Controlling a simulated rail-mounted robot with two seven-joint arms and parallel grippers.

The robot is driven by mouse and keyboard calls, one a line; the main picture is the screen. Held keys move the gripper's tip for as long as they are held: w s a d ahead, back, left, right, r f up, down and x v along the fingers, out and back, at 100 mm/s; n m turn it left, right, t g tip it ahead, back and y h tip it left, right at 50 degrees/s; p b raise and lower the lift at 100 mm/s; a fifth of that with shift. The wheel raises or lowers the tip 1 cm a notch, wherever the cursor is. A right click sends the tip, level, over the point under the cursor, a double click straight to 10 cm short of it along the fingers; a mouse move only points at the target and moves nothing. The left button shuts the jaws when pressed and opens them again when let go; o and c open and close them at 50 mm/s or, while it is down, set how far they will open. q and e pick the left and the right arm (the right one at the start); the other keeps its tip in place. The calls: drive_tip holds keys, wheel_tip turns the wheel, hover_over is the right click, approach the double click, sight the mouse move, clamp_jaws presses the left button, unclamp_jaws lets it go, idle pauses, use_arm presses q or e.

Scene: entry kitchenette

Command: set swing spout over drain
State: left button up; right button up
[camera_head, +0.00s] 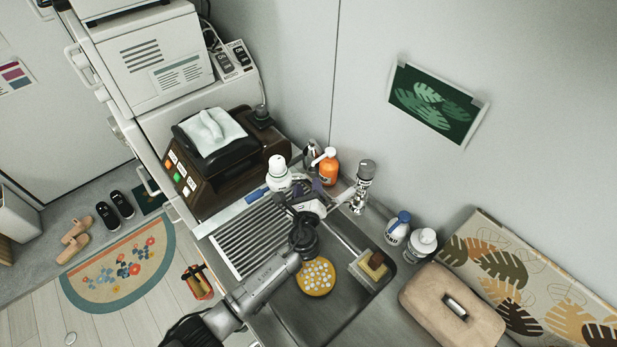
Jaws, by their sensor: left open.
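A chrome faucet (362,184) with a dark top stands at the back rim of the sink (343,302), near the wall. Its spout (345,196) points left, toward my left gripper. My left gripper (318,201) is open beside the spout's end, above the back of the sink. I cannot tell whether it touches the spout. A round yellow disc with white dots (316,276) lies in the basin, and I cannot make out the drain. My left arm hides part of the sink. My right gripper is not in view.
An orange bottle (328,167) and a white bottle (279,172) stand behind my gripper. A sponge holder (371,268) sits on the basin's right side. Two bottles (397,228) (421,243) and a beige case (452,306) stand to the right. A ribbed drainboard (246,240) lies left.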

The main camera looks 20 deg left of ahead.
use_arm(q)
drive_tip(key=shift+x, duration=1.8)
clamp_jaws()
